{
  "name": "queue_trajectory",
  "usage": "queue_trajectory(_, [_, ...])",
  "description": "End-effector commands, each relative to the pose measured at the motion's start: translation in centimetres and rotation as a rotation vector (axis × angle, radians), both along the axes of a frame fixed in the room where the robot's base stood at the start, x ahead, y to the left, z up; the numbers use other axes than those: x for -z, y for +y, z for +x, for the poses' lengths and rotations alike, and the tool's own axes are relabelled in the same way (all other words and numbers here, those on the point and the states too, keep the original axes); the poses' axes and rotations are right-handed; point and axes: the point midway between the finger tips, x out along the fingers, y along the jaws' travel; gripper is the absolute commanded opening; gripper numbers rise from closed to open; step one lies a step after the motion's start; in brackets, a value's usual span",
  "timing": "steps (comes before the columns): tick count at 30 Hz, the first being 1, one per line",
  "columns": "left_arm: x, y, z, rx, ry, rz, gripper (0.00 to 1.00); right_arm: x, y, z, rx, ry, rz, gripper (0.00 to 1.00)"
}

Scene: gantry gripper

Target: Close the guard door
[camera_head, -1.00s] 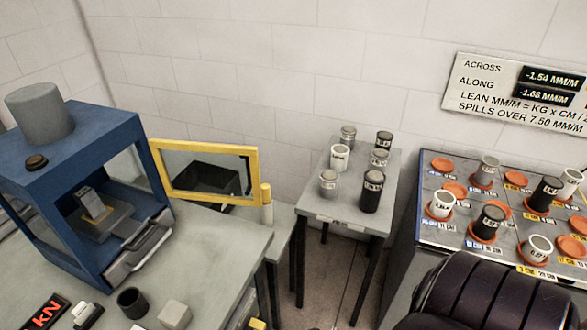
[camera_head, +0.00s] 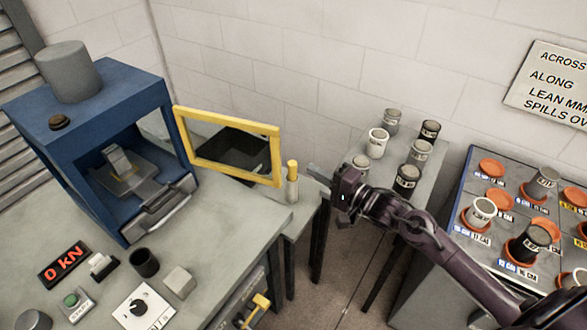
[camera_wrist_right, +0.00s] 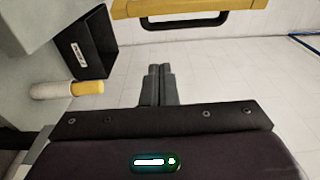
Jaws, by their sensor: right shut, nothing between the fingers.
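The guard door is a yellow frame (camera_head: 229,173) with a clear pane, standing swung open to the right of the blue press frame (camera_head: 100,140). Its yellow bar (camera_wrist_right: 190,8) crosses the top of the right wrist view. My right gripper (camera_head: 316,171) is shut and empty, to the right of the door and apart from it, just past a yellow-topped post (camera_head: 292,182). Its closed fingers (camera_wrist_right: 160,85) point toward the door bar in the wrist view, with a gap between. My left gripper is not in view.
The yellow-topped post (camera_wrist_right: 66,89) and a black bin (camera_wrist_right: 85,45) lie left of my fingers in the wrist view. A small table (camera_head: 428,170) with several canisters stands behind my right arm. The bench (camera_head: 225,222) carries a dial box (camera_head: 143,307) and a black cup (camera_head: 144,262).

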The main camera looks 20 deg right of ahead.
Motion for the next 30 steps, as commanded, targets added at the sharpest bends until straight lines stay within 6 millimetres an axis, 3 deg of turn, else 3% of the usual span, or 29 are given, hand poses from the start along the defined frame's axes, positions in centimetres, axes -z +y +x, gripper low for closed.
queue_trajectory(12, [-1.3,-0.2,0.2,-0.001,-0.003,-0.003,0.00,-0.2,3.6,6.0,0.002,-0.002,-0.001,0.00])
queue_trajectory(21, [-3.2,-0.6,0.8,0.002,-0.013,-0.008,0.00,-0.1,5.7,3.1,0.002,0.001,-0.002,0.00])
queue_trajectory(30, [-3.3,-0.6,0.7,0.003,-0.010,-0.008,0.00,0.1,6.1,2.7,0.002,0.000,-0.001,0.00])
